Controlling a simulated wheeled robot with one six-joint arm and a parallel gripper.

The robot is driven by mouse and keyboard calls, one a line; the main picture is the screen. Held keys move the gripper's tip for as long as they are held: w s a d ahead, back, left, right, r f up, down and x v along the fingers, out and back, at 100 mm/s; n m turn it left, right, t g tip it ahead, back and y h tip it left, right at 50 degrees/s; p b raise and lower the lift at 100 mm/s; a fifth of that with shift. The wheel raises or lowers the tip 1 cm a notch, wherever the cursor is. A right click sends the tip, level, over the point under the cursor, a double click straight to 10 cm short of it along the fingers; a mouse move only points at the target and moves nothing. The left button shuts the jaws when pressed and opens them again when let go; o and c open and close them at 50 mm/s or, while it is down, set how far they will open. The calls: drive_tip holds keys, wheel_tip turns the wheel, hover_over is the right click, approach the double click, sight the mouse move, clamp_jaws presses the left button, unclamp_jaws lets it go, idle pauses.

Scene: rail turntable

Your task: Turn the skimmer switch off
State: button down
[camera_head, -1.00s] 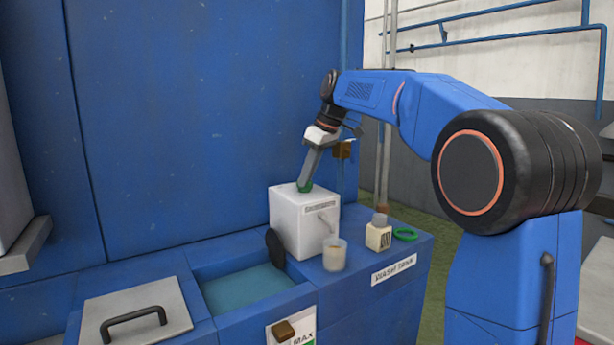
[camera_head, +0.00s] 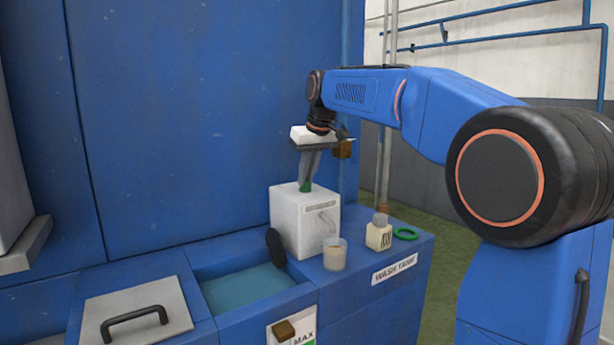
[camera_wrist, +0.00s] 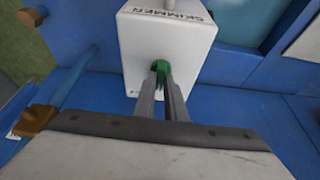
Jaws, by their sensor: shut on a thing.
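The skimmer is a white box (camera_head: 290,222) on the blue wash tank, and its top with the SKIMMER label shows in the wrist view (camera_wrist: 190,28). A green switch (camera_wrist: 160,68) stands on the box top, near its edge in the wrist view. My gripper (camera_wrist: 163,82) is shut on the green switch, with a finger on either side of it. In the head view my gripper (camera_head: 306,184) points down at the box top from above. The fingers partly hide the switch, so its exact setting cannot be read.
A clear cup (camera_head: 335,255), a small labelled bottle (camera_head: 379,236) and a green ring (camera_head: 405,234) are on the wash tank's top (camera_head: 365,265). A dark disc (camera_head: 275,247) hangs beside the box over the open water (camera_head: 245,288). A handled lid (camera_head: 135,318) lies left.

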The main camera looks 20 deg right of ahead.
drive_tip(key=m+h, duration=0.1)
drive_tip(key=m, duration=0.1)
drive_tip(key=m+h, duration=0.1)
drive_tip(key=m, duration=0.2)
drive_tip(key=shift+a+m, duration=0.2)
drive_tip(key=shift+m, duration=0.1)
idle(0.5)
drive_tip(key=c, duration=1.8)
unclamp_jaws()
drive_tip(key=shift+r, duration=0.15)
drive_tip(key=v, duration=1.7)
drive_tip(key=shift+s+a, duration=0.15)
drive_tip(key=shift+s, duration=0.05)
